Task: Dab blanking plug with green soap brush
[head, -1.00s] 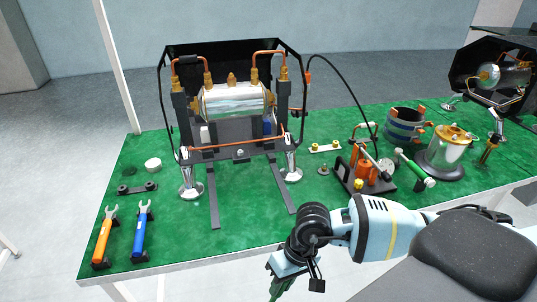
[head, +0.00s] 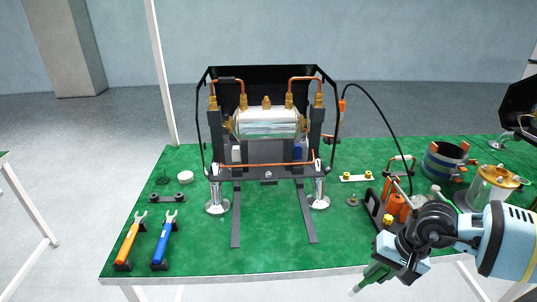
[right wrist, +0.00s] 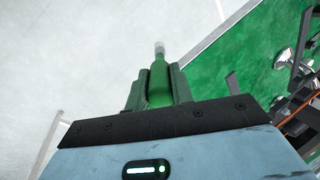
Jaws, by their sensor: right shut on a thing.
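My right gripper (head: 381,270) is shut on the green soap brush (head: 368,279), in front of the table's front edge at the lower right of the head view. In the right wrist view the brush (right wrist: 159,82) sits between the green-grey fingers, its pale tip pointing away over bare floor. A polished boiler (head: 267,123) stands in a black frame on the green table. A brass fitting (head: 266,102) rises from the middle of its top; I cannot tell for sure whether it is the blanking plug. The brush is well apart from it. My left gripper is not in view.
Orange (head: 128,243) and blue (head: 165,240) wrenches lie at the front left. An orange pump (head: 396,203), a banded ring (head: 446,160) and a brass-topped vessel (head: 494,186) stand at the right. A black hose (head: 382,112) arches beside the frame. The front middle mat is clear.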

